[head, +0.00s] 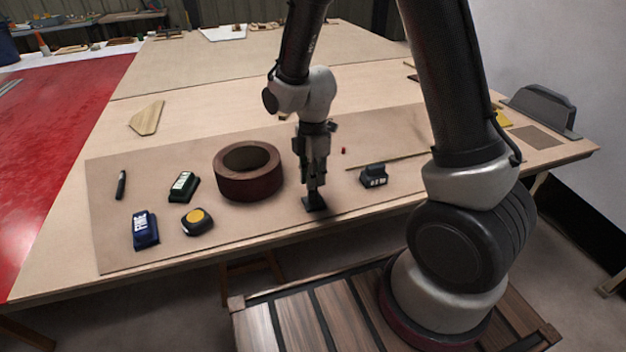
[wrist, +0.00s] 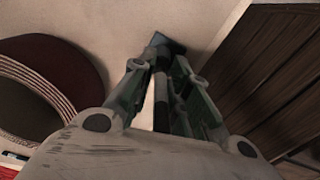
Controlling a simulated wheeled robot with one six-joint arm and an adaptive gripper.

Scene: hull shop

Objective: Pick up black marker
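A slim black marker-like pen (head: 121,184) lies on the brown board at the far left in the head view, well apart from my gripper. My gripper (head: 313,188) points down near the front edge of the board, right of the brown ring. A small dark object with a flat base (head: 315,203) is at its fingertips. In the wrist view my gripper (wrist: 164,62) has its fingers on both sides of a dark upright stem (wrist: 160,88) with a dark base (wrist: 168,42) at the tips. I cannot tell whether the fingers press on it.
A large brown ring (head: 248,185) stands left of my gripper.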

